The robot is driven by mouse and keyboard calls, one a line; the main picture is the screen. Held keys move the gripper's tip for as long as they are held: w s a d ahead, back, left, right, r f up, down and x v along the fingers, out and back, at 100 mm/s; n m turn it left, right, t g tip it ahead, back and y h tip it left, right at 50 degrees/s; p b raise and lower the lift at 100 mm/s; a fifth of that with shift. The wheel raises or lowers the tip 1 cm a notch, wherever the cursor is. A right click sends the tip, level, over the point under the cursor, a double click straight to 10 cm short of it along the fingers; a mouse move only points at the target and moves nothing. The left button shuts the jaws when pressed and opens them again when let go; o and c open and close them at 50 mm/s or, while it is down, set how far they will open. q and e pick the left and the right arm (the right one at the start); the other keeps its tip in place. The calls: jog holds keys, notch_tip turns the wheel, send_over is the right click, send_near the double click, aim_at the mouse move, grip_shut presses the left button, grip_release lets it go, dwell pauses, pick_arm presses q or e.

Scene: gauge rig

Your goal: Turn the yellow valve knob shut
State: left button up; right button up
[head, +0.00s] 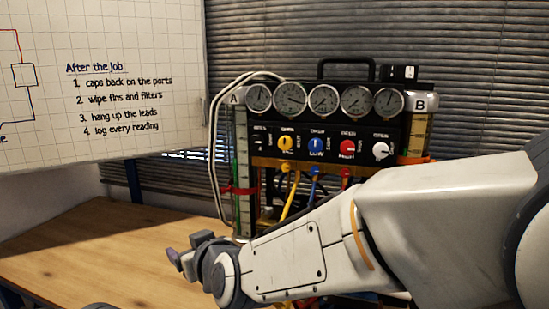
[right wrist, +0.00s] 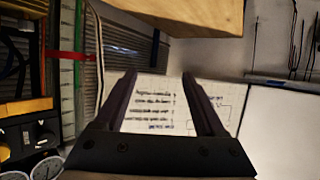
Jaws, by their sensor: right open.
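The yellow valve knob (head: 285,143) is on the black front panel of the gauge rig (head: 262,133), left of the blue knob (head: 317,145). My right gripper (head: 182,262) is low and left of the rig's foot in the head view, well apart from the knob. In the right wrist view its two fingers (right wrist: 158,76) are spread with nothing held between them; the whiteboard's writing shows behind the gap.
A red knob (head: 347,148) and a white knob (head: 380,151) sit further right. Several gauges line the top. Pale cables (head: 213,150) loop down the rig's left side. A whiteboard (head: 150,60) hangs at left. The wooden table (head: 90,250) is clear at left.

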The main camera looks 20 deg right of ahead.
jog(key=w+d+r+m+t+h+b, duration=0.25)
jog(key=w+d+r+t+h, duration=0.2)
jog(key=d, duration=0.25)
jog(key=m+t+h+b, duration=0.15)
jog(key=m+h, duration=0.45)
jog(key=h, duration=0.6)
send_near(285, 146)
pick_arm(q)
notch_tip(285, 146, down, 2)
jog(key=shift+w+f+p, duration=0.15)
jog(key=shift+f+p, duration=0.05)
jog(key=shift+p, duration=1.05)
pick_arm(e)
jog(key=x, duration=1)
jog(key=shift+w+r, duration=0.15)
grip_shut()
